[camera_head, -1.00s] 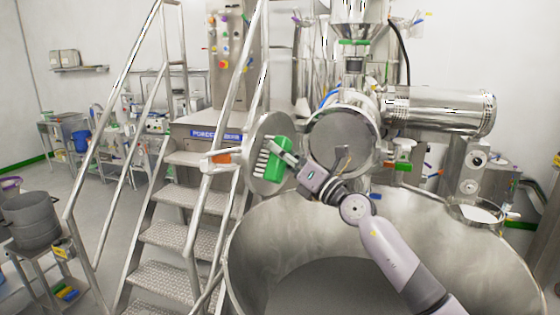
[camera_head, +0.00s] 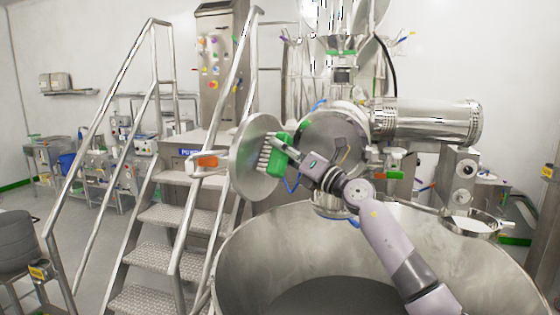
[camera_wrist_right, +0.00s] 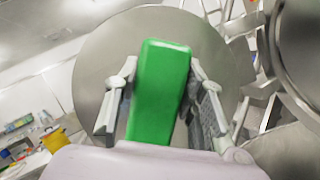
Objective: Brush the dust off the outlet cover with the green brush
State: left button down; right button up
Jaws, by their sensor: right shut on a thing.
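The green brush (camera_head: 279,153) has a green back and white bristles. The bristles face left, toward the round steel outlet cover (camera_head: 248,178), and look to be at or very near its face; exact contact I cannot tell. The cover stands upright, swung open beside the round outlet, with an orange handle on its left. My right gripper (camera_head: 287,150) is shut on the brush. In the right wrist view the brush (camera_wrist_right: 160,88) sits between the two fingers, with the cover (camera_wrist_right: 108,50) behind it. Dust on the cover is too faint to tell. My left gripper is not in view.
A large open steel bowl (camera_head: 250,262) stands below my right arm. Metal steps (camera_head: 165,217) with handrails (camera_head: 213,120) rise just left of the cover. The round outlet housing (camera_head: 325,150) and a horizontal steel cylinder (camera_head: 425,120) are to the right.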

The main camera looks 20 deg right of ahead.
jog(key=shift+w+d+f+b, duration=0.1)
jog(key=shift+w+d+b, duration=0.15)
jog(key=shift+w+b, duration=0.05)
jog(key=shift+w+d+b, duration=0.65)
jog(key=shift+d+b, duration=0.1)
jog(key=shift+b, duration=0.3)
jog(key=shift+w+d+b, duration=0.3)
jog(key=shift+w+d, duration=0.35)
jog(key=shift+d, duration=0.05)
jog(key=shift+d, duration=0.1)
jog(key=shift+s+d, duration=1.95)
